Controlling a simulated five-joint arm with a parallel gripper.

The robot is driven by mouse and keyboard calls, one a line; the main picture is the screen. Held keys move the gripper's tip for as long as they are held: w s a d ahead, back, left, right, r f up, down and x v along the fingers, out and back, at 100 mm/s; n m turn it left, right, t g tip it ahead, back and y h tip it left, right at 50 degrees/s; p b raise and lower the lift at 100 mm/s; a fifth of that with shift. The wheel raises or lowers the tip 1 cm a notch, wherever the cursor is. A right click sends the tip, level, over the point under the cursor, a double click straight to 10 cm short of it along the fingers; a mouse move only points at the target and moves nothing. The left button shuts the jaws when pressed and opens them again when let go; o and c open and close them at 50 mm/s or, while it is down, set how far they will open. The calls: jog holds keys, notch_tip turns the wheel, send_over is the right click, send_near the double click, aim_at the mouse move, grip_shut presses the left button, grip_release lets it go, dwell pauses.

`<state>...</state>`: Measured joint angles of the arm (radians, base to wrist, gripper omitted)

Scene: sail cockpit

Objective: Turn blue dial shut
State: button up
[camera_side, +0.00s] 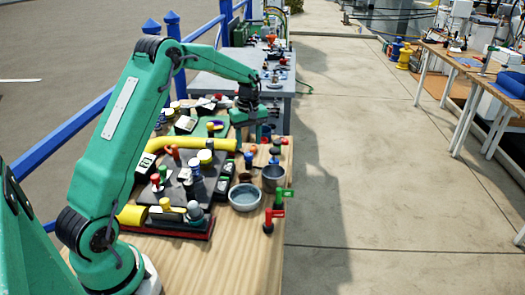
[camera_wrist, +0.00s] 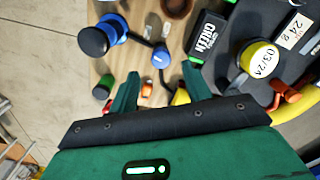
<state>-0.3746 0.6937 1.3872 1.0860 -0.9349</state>
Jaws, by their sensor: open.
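A small round blue dial (camera_wrist: 160,56) with dark arms reaching out from it lies just beyond my fingertips in the wrist view, roughly between them. A larger blue knob (camera_wrist: 113,27) with a dark round cap stands to its upper left. My gripper (camera_wrist: 160,82) is open and empty, with one green finger on each side of the dial's line. In the side view my gripper (camera_side: 251,134) points down over the far part of the wooden table. A small blue-topped piece (camera_side: 249,158) shows below it; I cannot tell whether this is the dial.
A black box (camera_wrist: 208,38) stands close to the right finger, and a yellow-lidded jar (camera_wrist: 258,58) beyond it. A green cylinder (camera_wrist: 103,86) is by the left finger. A grey bowl (camera_side: 244,198) and a metal cup (camera_side: 273,178) stand near the table's right edge.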

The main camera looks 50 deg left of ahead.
aim_at(249, 154)
jog(key=shift+s+f, duration=0.1)
jog(key=shift+f, duration=2.35)
jog(key=c, duration=1)
